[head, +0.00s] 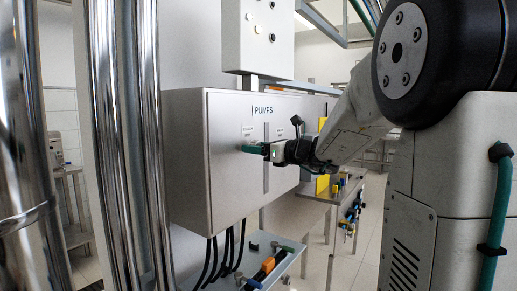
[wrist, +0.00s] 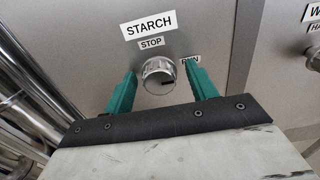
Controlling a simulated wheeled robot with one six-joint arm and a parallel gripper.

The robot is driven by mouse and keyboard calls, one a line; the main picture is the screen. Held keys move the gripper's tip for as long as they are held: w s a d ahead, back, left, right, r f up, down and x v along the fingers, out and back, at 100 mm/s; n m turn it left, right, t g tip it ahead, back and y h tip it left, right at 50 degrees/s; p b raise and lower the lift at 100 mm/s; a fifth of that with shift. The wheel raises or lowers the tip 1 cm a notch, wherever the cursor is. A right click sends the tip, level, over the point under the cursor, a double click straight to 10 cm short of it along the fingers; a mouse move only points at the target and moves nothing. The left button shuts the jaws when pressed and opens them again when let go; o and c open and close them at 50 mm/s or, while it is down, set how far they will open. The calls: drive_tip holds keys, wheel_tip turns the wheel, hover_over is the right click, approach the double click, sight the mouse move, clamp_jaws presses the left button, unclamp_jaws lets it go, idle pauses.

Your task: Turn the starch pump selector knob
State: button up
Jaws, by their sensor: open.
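The starch pump selector knob (wrist: 159,76) is a round metal knob on the grey panel, below a "STARCH" label (wrist: 149,24) and a "STOP" label (wrist: 152,43) in the wrist view. A "RUN" label (wrist: 189,59) is partly hidden by the right finger. My gripper (wrist: 160,82) is open, with one green finger on each side of the knob and a gap showing on both sides. In the head view my gripper (head: 252,149) is at the front of the "PUMPS" cabinet (head: 190,150); the knob is hidden there.
A second knob (wrist: 313,58) sits at the right edge of the wrist view. Shiny vertical pipes (head: 120,140) stand left of the cabinet. Black cables (head: 228,255) hang below it. A bench with coloured parts (head: 352,190) stands behind, right.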

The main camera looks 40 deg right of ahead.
drive_tip(key=c, duration=1)
drive_tip(key=shift+n, duration=0.3)
drive_tip(key=n, duration=0.3)
drive_tip(key=shift+n, duration=0.3)
drive_tip(key=n, duration=0.4)
drive_tip(key=shift+d+n, duration=0.1)
drive_tip(key=shift+n, duration=0.2)
drive_tip(key=n, duration=0.9)
